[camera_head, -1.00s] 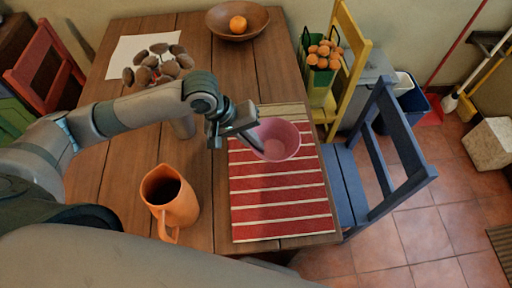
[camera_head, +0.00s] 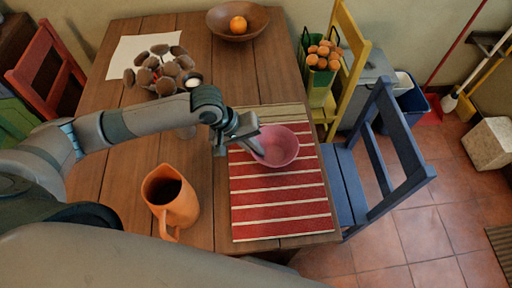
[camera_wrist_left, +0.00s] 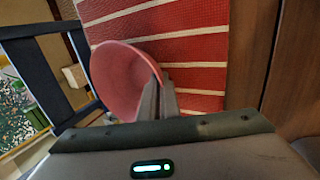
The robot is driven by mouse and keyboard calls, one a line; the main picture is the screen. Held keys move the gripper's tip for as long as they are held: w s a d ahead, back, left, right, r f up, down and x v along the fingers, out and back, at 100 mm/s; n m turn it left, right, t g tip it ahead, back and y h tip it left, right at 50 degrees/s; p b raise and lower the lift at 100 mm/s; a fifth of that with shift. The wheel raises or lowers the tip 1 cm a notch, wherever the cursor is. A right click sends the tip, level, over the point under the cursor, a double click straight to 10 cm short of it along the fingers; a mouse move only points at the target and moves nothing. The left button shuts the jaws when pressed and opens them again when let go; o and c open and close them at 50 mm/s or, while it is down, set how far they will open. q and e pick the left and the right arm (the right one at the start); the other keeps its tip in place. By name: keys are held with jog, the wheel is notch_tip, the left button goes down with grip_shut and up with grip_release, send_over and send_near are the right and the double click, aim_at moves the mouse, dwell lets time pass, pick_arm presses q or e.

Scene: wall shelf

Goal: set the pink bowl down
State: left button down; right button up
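The pink bowl (camera_head: 277,147) is at the upper part of the red striped placemat (camera_head: 280,212) on the wooden table in the head view. It looks roughly level and low over the mat; I cannot tell whether its base touches. My left gripper (camera_head: 257,149) is shut on the bowl's left rim. In the left wrist view, the bowl (camera_wrist_left: 122,82) shows beside the fingers (camera_wrist_left: 160,98), with its rim at them and the striped mat behind. My right gripper is not in view.
An orange pitcher (camera_head: 172,200) stands left of the placemat. A brown bowl (camera_head: 238,20) with an orange in it and a plant with brown caps (camera_head: 163,72) stand farther back. A blue chair (camera_head: 375,165) is at the table's right edge. The mat's front part is clear.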

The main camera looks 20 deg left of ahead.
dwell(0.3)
pick_arm(q)
jog(key=c, duration=2)
grip_release()
jog(key=shift+f, duration=0.1)
